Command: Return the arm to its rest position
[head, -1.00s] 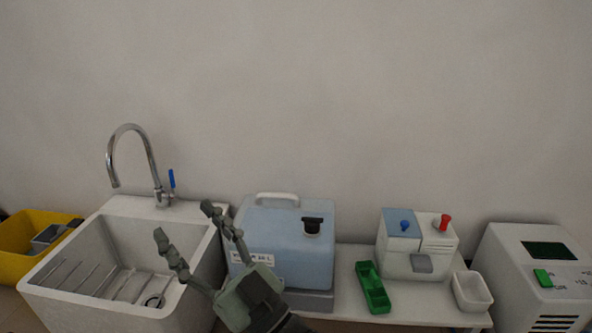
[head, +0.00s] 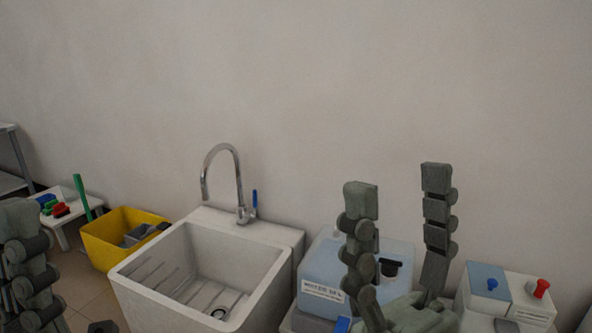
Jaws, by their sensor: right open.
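My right gripper (head: 398,186) stands upright in the right half of the head view, its two fingers spread apart with nothing between them. It shows in front of a pale blue container (head: 322,270) with a black cap and hides part of it. My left gripper (head: 24,262) is partly in view at the left edge, cut off by the frame. Whether its fingers are apart cannot be made out.
A white sink (head: 270,262) with a curved tap (head: 238,180) is in the middle. A yellow bin (head: 97,247) stands left of it, near a small white table (head: 66,205) with coloured items. A blue-and-white box (head: 522,312) with a red knob is at right. The wall behind is bare.

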